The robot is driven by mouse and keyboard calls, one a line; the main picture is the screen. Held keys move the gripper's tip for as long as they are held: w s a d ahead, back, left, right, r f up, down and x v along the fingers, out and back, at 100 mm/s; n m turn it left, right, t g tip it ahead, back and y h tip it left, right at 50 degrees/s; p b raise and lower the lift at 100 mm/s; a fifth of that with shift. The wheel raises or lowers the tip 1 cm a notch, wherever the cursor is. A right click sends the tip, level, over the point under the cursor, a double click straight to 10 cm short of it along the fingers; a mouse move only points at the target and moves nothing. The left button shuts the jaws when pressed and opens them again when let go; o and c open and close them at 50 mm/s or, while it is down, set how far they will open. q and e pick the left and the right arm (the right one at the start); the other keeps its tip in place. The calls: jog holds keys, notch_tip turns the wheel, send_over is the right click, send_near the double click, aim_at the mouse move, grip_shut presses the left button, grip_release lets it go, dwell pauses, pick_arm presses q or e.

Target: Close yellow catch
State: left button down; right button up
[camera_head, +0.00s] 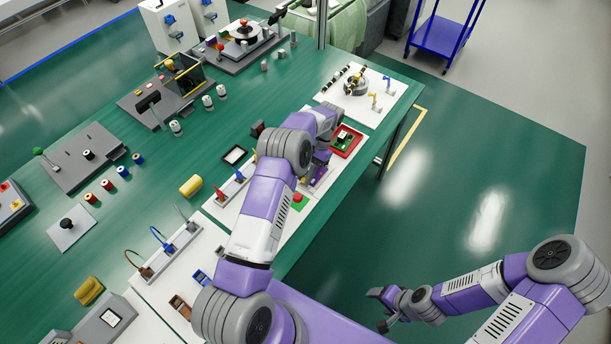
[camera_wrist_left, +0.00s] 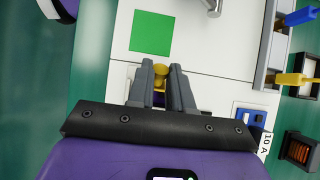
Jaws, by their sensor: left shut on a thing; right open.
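The yellow catch (camera_wrist_left: 161,71) shows in the left wrist view as a small yellow knob on a white panel (camera_wrist_left: 200,70). My left gripper (camera_wrist_left: 161,80) has its two grey fingers on either side of the knob and is shut on it. The fingers hide the catch's lower part, so I cannot tell whether it is latched. In the head view my left gripper (camera_head: 318,172) is over the panel near the table's right edge, and the arm hides much of that spot. My right gripper (camera_head: 379,310) is open and empty, over the floor right of the table.
A green square (camera_wrist_left: 151,33) lies on the panel beside the catch. Yellow (camera_wrist_left: 292,79) and blue (camera_wrist_left: 301,16) levers stand to the right. A red tray (camera_head: 347,141) is just beyond my left gripper.

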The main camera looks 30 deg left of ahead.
dwell(0.4)
pick_arm(q)
jog(key=c, duration=1)
grip_release()
jog(key=shift+w+r, duration=0.1)
jog(key=shift+p+v, duration=0.3)
jog(key=shift+v, duration=2.75)
jog(key=shift+w+r, duration=0.3)
jog(key=shift+r, duration=0.15)
jog(key=shift+d, duration=0.1)
